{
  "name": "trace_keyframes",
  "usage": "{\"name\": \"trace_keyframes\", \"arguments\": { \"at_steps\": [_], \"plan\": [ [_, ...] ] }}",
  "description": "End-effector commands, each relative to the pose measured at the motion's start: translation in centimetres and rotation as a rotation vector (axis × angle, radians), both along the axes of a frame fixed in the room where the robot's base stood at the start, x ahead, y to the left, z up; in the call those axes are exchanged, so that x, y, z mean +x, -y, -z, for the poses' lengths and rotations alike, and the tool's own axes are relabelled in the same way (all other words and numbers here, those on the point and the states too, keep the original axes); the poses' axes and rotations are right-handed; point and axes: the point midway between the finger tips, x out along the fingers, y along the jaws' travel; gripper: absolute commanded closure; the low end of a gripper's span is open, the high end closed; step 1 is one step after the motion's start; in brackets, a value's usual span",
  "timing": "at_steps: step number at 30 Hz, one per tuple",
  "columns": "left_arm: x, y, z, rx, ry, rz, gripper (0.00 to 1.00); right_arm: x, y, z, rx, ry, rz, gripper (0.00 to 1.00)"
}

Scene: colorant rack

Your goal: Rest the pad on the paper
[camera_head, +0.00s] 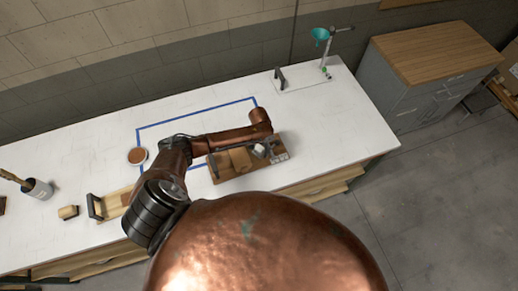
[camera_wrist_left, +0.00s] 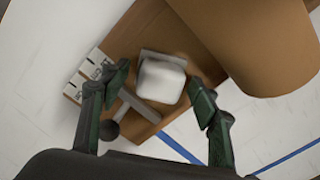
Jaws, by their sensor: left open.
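A white, rounded block (camera_wrist_left: 161,80), which looks like the pad, sits on a brown wooden tray (camera_wrist_left: 140,32). My left gripper (camera_wrist_left: 158,84) is open, with one finger on each side of the block; I cannot tell whether they touch it. In the head view my left gripper (camera_head: 262,148) is over the right part of the tray (camera_head: 240,174), small and partly covered by my arm. A blue outline (camera_head: 195,108) marks an area on the white counter. I cannot tell a separate paper from the white surface there. My right gripper is not in view.
A large tan cylinder (camera_wrist_left: 255,40) stands close beside my left gripper on the tray. White labelled pieces (camera_wrist_left: 88,75) and a grey bar with a dark knob (camera_wrist_left: 109,130) are also close.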

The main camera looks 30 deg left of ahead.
Motion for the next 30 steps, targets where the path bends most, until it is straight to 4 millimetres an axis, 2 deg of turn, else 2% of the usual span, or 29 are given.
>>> {"name": "trace_keyframes", "arguments": {
  "at_steps": [5, 15, 18, 23, 30],
  "plan": [
    [0.1, 0.0, -2.5, -0.002, 0.004, 0.001, 0.44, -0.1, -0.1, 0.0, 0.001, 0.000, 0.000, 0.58],
    [0.2, 0.0, -9.4, -0.001, 0.004, 0.001, 0.44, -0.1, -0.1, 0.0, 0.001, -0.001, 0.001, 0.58],
    [0.1, 0.0, -10.6, 0.000, 0.002, 0.001, 0.44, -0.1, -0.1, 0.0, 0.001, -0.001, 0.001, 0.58],
    [0.1, 0.0, -11.6, 0.000, 0.001, -0.001, 0.44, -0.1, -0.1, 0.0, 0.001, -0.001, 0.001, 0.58],
    [0.1, 0.0, -11.7, 0.000, 0.001, -0.001, 0.44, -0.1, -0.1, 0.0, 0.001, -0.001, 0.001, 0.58]
  ]
}}
